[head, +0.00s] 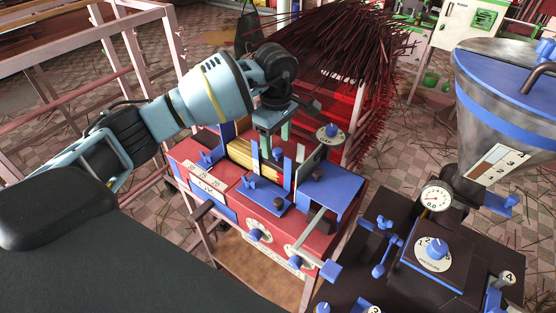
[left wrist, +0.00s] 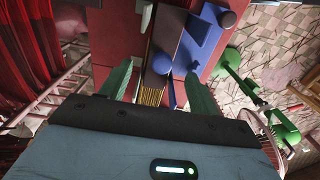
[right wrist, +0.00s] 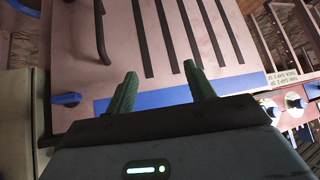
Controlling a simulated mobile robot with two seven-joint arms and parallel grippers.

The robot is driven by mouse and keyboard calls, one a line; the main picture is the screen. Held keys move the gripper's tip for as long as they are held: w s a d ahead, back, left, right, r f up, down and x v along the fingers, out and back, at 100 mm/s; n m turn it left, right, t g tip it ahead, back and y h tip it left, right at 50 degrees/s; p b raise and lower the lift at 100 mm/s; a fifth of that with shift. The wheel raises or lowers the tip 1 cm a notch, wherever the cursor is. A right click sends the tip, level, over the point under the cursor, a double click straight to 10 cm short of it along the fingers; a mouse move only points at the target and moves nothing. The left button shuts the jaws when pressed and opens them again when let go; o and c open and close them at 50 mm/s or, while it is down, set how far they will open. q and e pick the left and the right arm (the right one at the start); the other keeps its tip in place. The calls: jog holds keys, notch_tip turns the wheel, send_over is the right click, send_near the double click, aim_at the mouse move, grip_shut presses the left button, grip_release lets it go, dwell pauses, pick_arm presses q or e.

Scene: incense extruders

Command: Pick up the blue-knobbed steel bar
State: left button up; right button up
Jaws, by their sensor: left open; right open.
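A dark grey bar with a round blue knob (left wrist: 160,63), which looks like the blue-knobbed steel bar, shows between my left fingers in the left wrist view. In the head view a small blue knob (head: 277,153) shows just below my left fingertips, over the red extruder machine (head: 275,222). My left gripper (head: 275,140) points down there, open, its green fingers on either side of the bar in the left wrist view. Contact with the bar cannot be told. My right gripper (right wrist: 160,72) is open and empty above a slotted panel (right wrist: 160,35); it is not in the head view.
Upright blue posts and a grey plate (head: 309,165) stand close to the left gripper. A bundle of dark red sticks (head: 335,45) is behind. A dark machine with a gauge (head: 435,199) and a steel hopper (head: 500,110) stand at the right.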

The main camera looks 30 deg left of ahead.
aim_at(278, 150)
pick_arm(q)
jog(key=shift+s+d+f+p, duration=0.1)
jog(key=shift+d+f+p, duration=0.1)
jog(key=shift+f, duration=1.1)
jog(key=shift+d+f+p, duration=0.1)
jog(key=shift+f+p, duration=0.05)
jog(key=shift+f, duration=1.1)
jog(key=shift+r, duration=0.1)
grip_shut()
